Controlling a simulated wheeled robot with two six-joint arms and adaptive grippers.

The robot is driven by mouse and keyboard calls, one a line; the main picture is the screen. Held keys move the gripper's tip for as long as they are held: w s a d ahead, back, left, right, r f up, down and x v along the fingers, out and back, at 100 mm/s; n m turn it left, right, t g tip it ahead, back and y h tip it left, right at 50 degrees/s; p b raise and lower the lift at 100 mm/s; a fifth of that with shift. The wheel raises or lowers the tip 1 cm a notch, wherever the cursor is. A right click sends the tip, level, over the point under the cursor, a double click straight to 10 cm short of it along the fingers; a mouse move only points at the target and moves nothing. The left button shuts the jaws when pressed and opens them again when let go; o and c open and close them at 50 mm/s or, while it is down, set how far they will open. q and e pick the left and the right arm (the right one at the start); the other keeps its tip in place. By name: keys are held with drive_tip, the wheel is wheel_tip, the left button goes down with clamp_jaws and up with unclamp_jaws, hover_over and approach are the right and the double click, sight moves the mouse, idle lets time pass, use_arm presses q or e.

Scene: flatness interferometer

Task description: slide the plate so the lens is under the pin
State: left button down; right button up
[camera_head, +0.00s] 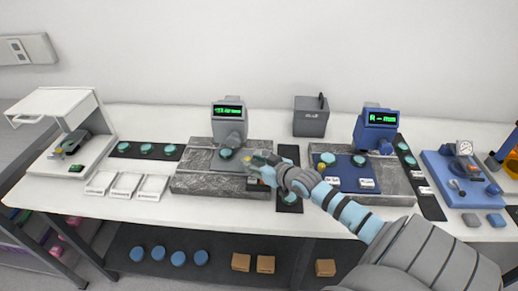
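On the left stone block (190,184), a grey plate (235,165) carries a teal lens (225,154). The lens appears just below the grey gauge head (230,128); the pin is too small to make out, so I cannot tell whether they line up. My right gripper (256,162) is at the right end of the grey plate, near its small fittings. Its fingers are too small to tell open from shut, or whether they touch the plate. My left gripper is not in view.
A second station to the right has a blue gauge head (374,130) and a blue plate (345,173) with teal lenses. Dark strips with lenses (146,150) flank the stations. White trays (127,185) stand at the left. A grey bin (311,118) stands behind.

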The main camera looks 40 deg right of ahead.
drive_tip(key=v, duration=0.6)
drive_tip(key=shift+s+d, duration=0.1)
drive_tip(key=shift+s, duration=0.05)
drive_tip(key=shift+s+r, duration=0.2)
drive_tip(key=shift+s, duration=0.15)
drive_tip(key=shift+w, duration=0.1)
